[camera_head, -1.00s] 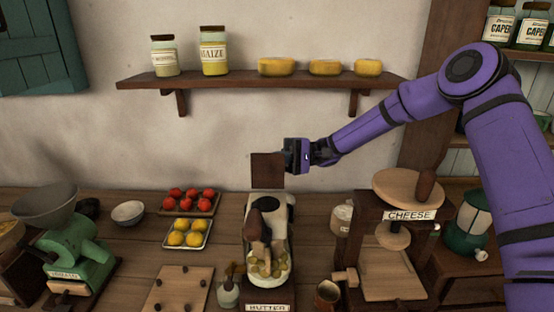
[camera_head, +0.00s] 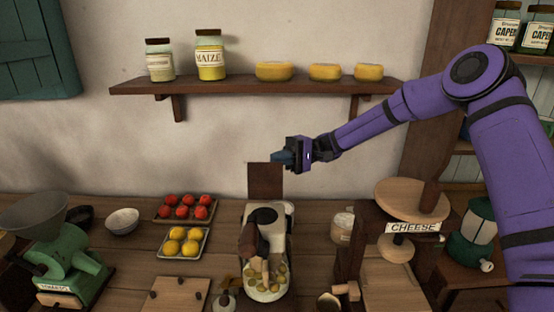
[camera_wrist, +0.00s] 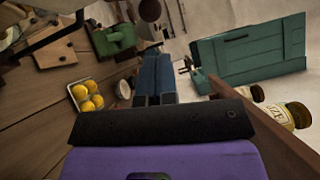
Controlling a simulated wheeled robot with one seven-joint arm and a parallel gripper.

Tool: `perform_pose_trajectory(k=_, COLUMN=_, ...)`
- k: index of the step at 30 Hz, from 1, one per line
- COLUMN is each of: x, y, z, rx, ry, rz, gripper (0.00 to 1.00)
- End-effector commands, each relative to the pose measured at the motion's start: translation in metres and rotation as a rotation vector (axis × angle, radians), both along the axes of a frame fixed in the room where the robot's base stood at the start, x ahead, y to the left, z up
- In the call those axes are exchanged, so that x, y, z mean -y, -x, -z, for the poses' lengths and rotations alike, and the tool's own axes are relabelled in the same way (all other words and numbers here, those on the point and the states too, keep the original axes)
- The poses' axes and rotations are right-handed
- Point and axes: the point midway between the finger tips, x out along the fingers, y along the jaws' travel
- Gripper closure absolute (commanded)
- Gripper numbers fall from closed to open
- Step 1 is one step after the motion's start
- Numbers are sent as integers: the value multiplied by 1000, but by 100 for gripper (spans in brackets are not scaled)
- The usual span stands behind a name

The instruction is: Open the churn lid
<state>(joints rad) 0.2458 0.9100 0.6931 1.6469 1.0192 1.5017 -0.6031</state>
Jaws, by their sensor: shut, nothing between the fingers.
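The butter churn (camera_head: 274,235) stands on the counter, a pale body with its top uncovered and lumpy yellowish contents (camera_head: 265,283) showing. Its lid (camera_head: 265,181), a flat dark brown panel, stands upright at the back of the churn. My gripper (camera_head: 281,157) is at the lid's top right corner, pointing left with its blue fingers together and empty. I cannot tell whether it touches the lid. The wrist view shows the closed blue fingers (camera_wrist: 155,80), but no churn or lid.
A wall shelf (camera_head: 258,85) with jars and cheeses is above my gripper. Trays of tomatoes (camera_head: 184,207) and lemons (camera_head: 183,241) are left of the churn. The cheese press (camera_head: 411,207) stands right.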

Motion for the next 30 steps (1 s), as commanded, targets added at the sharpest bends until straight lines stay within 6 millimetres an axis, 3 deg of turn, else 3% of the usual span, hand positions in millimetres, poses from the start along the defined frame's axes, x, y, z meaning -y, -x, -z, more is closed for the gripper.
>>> perform_pose_trajectory(k=12, x=63, y=-41, z=8, rx=1, ry=2, rz=5, gripper=100)
perform_pose_trajectory(k=19, x=78, y=-50, z=10, rx=1, ry=4, rz=2, gripper=100)
perform_pose_trajectory(k=23, x=77, y=-42, z=3, rx=19, ry=57, rz=-12, gripper=100)
perform_pose_trajectory(k=30, x=75, y=-1, z=-22, rx=109, ry=312, rz=-42, gripper=100)
